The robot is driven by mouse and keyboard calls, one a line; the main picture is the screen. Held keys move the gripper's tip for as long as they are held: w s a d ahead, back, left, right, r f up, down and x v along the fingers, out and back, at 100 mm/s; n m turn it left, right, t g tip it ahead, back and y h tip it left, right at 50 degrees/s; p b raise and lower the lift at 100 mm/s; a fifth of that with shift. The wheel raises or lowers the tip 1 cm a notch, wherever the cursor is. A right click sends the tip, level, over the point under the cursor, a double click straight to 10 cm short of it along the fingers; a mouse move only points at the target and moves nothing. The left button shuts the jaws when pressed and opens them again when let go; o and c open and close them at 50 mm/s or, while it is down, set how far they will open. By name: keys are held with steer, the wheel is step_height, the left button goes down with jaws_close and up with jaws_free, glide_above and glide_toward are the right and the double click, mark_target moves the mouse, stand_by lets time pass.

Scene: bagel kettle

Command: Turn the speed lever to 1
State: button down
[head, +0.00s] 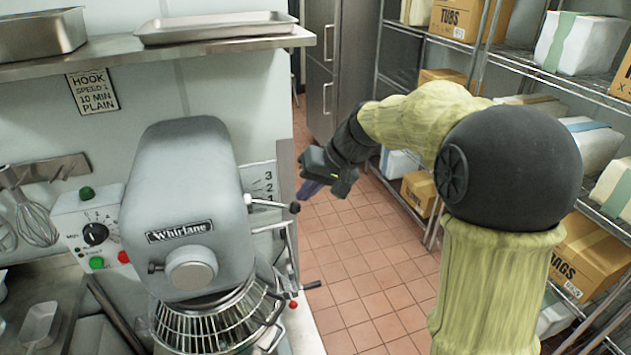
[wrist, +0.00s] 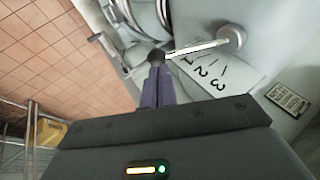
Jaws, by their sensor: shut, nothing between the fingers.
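The speed lever (head: 272,204) is a thin metal rod with a dark knob on the right side of the grey Whirlane mixer (head: 185,175). It points right, tilted slightly down. The lever in the wrist view (wrist: 195,48) runs along the scale plate (wrist: 245,82) beside the number 1, away from 2 and 3; its exact alignment is hard to tell. My gripper (head: 304,194) is shut and empty, its purple fingers just above the knob in the head view. In the wrist view the fingertips (wrist: 156,72) overlap the knob's edge; contact is unclear.
A control box (head: 95,235) with buttons and a dial is left of the mixer. Another handle with a dark grip (head: 311,285) sticks out lower right. A steel shelf (head: 110,60) runs above. Shelves with boxes (head: 585,250) stand at right. The tiled floor (head: 370,265) between is clear.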

steer(key=d+v, duration=0.1)
steer(key=v, duration=1.2)
steer(key=shift+d+b, duration=0.35)
steer(key=shift+b, duration=0.1)
steer(key=shift+w, duration=0.15)
steer(key=s+d+f+h, duration=0.1)
steer(key=s+f+h, duration=0.1)
steer(key=s+f, duration=0.3)
steer(key=s+d+f+m+h, duration=0.1)
steer(key=s+f, duration=0.5)
steer(key=f, duration=0.6)
steer(key=s+d+f+h, duration=0.1)
steer(key=s+f+h, duration=0.2)
steer(key=f, duration=0.6)
steer(key=s, duration=0.2)
steer(key=shift+s+d+m, duration=0.2)
steer(key=shift+s+m, duration=0.1)
steer(key=shift+s, duration=0.1)
steer(key=shift+f, duration=0.1)
